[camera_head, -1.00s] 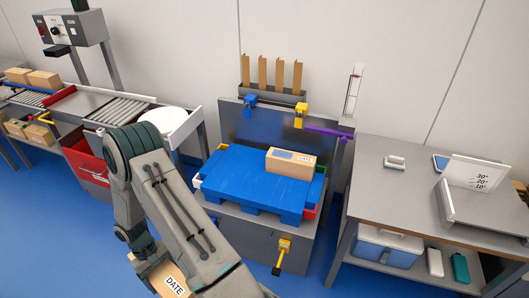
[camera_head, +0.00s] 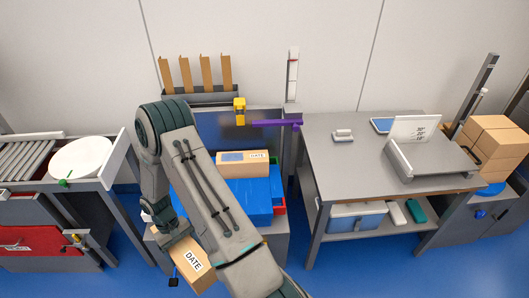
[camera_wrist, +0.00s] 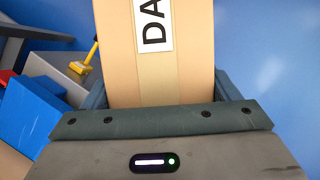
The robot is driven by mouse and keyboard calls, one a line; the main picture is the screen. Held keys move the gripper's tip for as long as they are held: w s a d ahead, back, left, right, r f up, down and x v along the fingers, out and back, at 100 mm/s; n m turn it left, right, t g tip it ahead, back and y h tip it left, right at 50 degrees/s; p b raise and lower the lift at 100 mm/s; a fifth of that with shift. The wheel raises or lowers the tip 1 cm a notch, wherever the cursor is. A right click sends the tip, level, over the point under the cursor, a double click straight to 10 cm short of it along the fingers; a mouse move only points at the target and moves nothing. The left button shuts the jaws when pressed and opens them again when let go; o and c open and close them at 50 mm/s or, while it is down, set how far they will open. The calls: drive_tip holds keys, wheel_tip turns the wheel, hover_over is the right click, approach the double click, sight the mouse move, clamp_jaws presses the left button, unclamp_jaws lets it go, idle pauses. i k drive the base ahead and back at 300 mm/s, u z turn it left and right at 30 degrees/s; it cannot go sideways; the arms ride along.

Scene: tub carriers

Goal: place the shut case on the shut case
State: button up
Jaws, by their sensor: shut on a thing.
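A shut cardboard case (camera_head: 190,262) with a white DATE label is in my gripper (camera_head: 172,238). It also fills the top middle of the wrist view (camera_wrist: 160,75), between the two fingers. Another shut case (camera_head: 243,170), with a DATE label and a blue-grey patch, lies on the blue pallet (camera_head: 255,208) on the grey stand. My gripper and its case are in front of the pallet, lower and to the left, apart from the other case. My arm hides the left part of the pallet.
A grey table (camera_head: 350,160) stands to the right, with a cooler box (camera_head: 357,217) on its lower shelf. Stacked boxes (camera_head: 492,142) stand at far right. A roller conveyor (camera_head: 25,158) and white round disc (camera_head: 82,157) are at left. A purple bar (camera_head: 275,123) juts above the pallet.

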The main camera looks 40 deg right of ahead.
sight(242, 156)
drive_tip(key=z, duration=0.75)
drive_tip(key=i, duration=0.95)
drive_tip(key=z, duration=0.2)
